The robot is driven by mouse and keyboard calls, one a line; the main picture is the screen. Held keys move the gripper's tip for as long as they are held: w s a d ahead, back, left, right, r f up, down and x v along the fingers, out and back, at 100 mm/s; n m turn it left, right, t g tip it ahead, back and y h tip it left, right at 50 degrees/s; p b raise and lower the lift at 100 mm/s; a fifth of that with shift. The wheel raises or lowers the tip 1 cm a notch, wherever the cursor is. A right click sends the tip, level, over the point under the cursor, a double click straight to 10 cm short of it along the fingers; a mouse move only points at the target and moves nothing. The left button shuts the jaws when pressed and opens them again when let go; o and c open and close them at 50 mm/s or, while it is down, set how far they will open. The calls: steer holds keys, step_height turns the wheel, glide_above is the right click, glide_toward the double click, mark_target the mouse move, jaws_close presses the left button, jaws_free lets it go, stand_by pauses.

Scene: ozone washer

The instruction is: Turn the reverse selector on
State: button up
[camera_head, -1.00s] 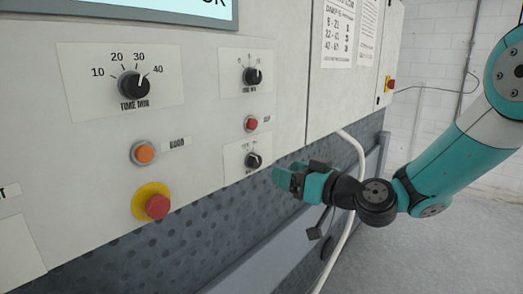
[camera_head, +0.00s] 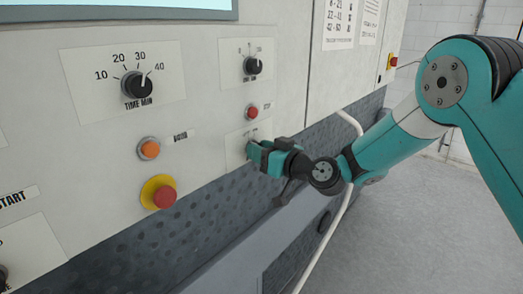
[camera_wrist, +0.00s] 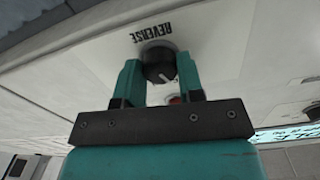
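The reverse selector is a black round knob (camera_wrist: 158,64) with a pale pointer line, and the wrist view shows it under the word REVERSE, which appears upside down. My gripper (camera_wrist: 160,80) is open, with one teal finger on each side of the knob. I cannot tell whether either finger touches it. In the head view my gripper (camera_head: 257,155) is at the lower right white plate (camera_head: 234,142) of the panel and hides the knob there.
Above the selector are a red button (camera_head: 252,112) and another black knob (camera_head: 253,66). To the left are a time knob (camera_head: 137,85), an orange button (camera_head: 149,149) and a red emergency button (camera_head: 164,196) on yellow. A white hose (camera_head: 345,215) hangs right of the panel.

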steer(key=shift+c, duration=1.1)
steer(key=shift+m+b, duration=0.3)
steer(key=m+b, duration=0.3)
steer(key=m, duration=0.4)
steer(key=shift+m+b, duration=0.3)
steer(key=o, duration=0.9)
steer(key=shift+o, duration=0.2)
